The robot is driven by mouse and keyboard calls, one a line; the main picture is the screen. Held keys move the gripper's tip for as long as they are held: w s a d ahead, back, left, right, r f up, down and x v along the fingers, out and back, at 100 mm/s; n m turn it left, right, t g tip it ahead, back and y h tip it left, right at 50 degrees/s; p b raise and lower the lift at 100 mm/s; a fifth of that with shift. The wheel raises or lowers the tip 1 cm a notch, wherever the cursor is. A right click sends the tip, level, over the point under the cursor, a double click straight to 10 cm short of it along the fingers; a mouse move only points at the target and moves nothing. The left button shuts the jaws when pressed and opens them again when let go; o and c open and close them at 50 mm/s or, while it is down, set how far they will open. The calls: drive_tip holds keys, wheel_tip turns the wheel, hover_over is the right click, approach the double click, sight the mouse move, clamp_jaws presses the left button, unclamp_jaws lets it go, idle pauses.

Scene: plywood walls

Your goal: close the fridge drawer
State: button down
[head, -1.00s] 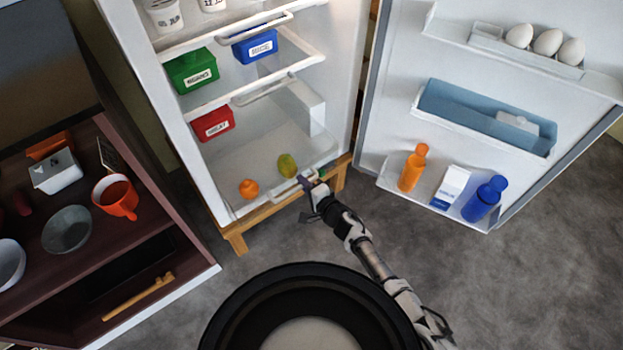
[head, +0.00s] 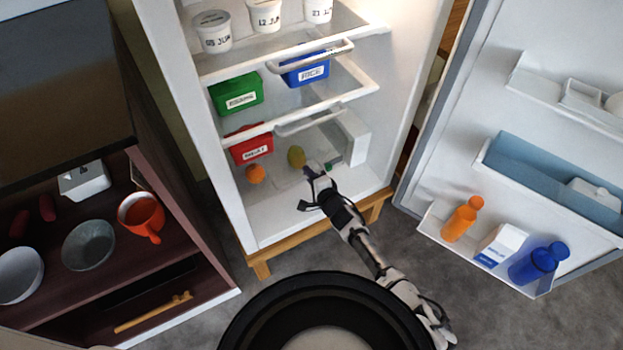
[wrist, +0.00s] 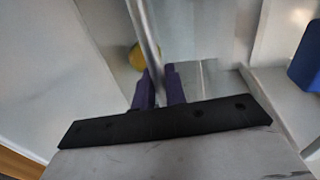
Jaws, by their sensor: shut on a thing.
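The fridge drawer (head: 277,170) is a clear, low bin at the bottom of the open fridge. Its edges are hard to make out in the head view. An orange fruit (head: 255,174) and a yellow fruit (head: 297,156) sit in it, well inside the fridge. My gripper (head: 318,172) is at the drawer's front, inside the bottom compartment. In the wrist view, its purple fingers (wrist: 160,88) are shut on the drawer handle (wrist: 146,38), a thin grey bar. The yellow fruit shows behind the bar.
The fridge door (head: 480,150) stands wide open at the right, with bottles on its lower shelf. Boxes and tubs stand on the shelves above. A dark cabinet (head: 190,265) with bowls and an orange mug is at the left. The fridge floor (head: 300,210) in front of the drawer is bare.

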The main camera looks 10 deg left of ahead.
drive_tip(key=shift+w+r, duration=0.1)
drive_tip(key=c, duration=1.8)
unclamp_jaws()
drive_tip(key=shift+a, duration=0.1)
drive_tip(key=p+v, duration=0.1)
drive_tip(key=v, duration=1.3)
drive_tip(key=shift+w, duration=0.1)
